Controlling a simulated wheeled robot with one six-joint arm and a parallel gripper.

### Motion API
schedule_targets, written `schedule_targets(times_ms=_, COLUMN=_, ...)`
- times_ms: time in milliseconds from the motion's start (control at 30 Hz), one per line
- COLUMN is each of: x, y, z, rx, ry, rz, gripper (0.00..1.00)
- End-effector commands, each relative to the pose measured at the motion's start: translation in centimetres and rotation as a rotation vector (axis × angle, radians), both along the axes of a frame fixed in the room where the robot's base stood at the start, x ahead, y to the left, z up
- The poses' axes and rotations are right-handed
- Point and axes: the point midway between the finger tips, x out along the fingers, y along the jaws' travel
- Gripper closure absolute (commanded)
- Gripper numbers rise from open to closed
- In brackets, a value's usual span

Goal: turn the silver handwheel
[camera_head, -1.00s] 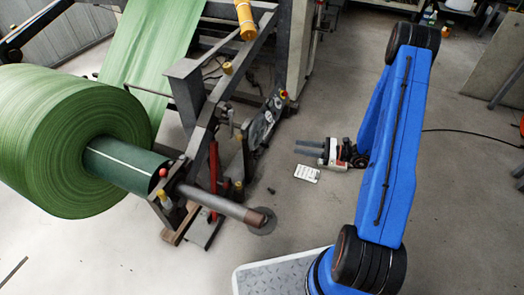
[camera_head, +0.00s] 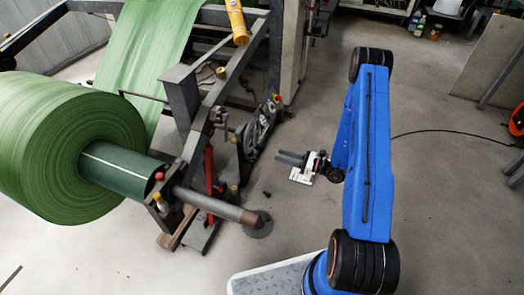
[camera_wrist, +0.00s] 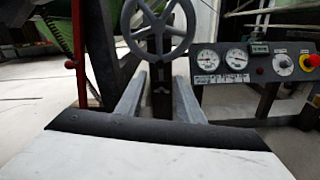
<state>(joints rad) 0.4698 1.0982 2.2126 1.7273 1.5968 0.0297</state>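The silver handwheel (camera_wrist: 158,28) shows at the top middle of the wrist view, a spoked wheel with its upper rim cut off by the picture edge. A dark upright stands below it. My gripper (camera_wrist: 160,80) is open, its two grey fingers apart and pointing toward the machine, with nothing held between them. In this view the fingertips lie below the wheel and appear clear of it. In the head view my gripper (camera_head: 279,157) is low beside the machine frame, fingers pointing left. I cannot clearly make out the handwheel there.
A panel with gauges (camera_wrist: 222,60) and a red-and-yellow button stands right of the wheel. A red lever (camera_wrist: 78,50) stands left. A large green roll (camera_head: 60,140) and a steel shaft (camera_head: 215,205) are at the left. The floor right of my arm is mostly open.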

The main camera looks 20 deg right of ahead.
Motion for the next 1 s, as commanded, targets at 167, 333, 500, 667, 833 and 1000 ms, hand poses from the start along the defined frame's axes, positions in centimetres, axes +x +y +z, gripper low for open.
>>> schedule_targets(times_ms=167, x=1.6, y=2.4, z=0.0, rx=0.0, ry=-0.001, rz=0.003, gripper=0.66)
schedule_targets(times_ms=333, x=3.1, y=4.5, z=0.0, rx=0.0, ry=-0.001, rz=0.004, gripper=0.66)
schedule_targets(times_ms=500, x=4.6, y=6.5, z=0.0, rx=0.001, ry=-0.002, rz=0.003, gripper=0.66)
schedule_targets(times_ms=667, x=5.7, y=7.9, z=0.0, rx=-0.001, ry=-0.002, rz=0.002, gripper=0.66)
schedule_targets(times_ms=833, x=6.3, y=8.7, z=0.0, rx=-0.001, ry=-0.001, rz=0.0, gripper=0.66)
schedule_targets(times_ms=1000, x=6.4, y=8.8, z=0.0, rx=0.0, ry=0.0, rz=0.0, gripper=0.66)
